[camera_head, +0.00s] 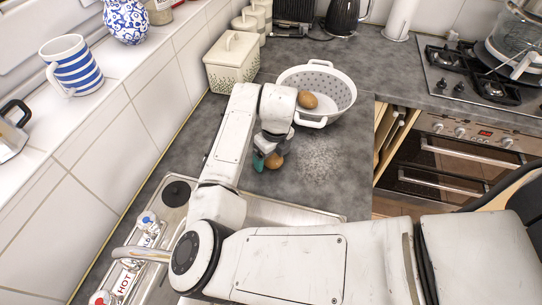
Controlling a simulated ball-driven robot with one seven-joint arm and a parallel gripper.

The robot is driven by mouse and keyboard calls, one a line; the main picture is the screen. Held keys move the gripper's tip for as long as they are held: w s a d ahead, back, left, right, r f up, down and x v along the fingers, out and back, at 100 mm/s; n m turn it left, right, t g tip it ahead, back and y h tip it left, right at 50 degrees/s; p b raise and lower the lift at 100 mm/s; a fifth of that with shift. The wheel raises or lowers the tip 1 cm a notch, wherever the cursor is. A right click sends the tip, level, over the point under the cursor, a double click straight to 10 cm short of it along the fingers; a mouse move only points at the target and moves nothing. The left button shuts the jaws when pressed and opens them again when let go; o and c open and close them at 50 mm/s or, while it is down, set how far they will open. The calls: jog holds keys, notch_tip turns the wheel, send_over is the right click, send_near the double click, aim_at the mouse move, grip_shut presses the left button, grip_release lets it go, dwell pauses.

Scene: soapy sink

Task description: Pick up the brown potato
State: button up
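A brown potato (275,162) is at the grey worktop, right by the end of my gripper (265,157). A teal fingertip of my gripper shows just left of the potato. The other finger is hidden by the hand, so I cannot tell whether the gripper is open or shut, or whether it touches the potato. A second brown, rounded item (308,100) shows at the near left inside of the white colander (338,104), partly behind my arm.
The colander stands just beyond my gripper. A cream bread bin (232,62) is at the back left by the tiled wall. The sink (283,212) lies nearer, partly under my arm. A hob (475,75) is at the right. Worktop right of the potato is clear.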

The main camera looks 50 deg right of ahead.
jog(key=c, duration=1.3)
jog(key=shift+o, duration=0.2)
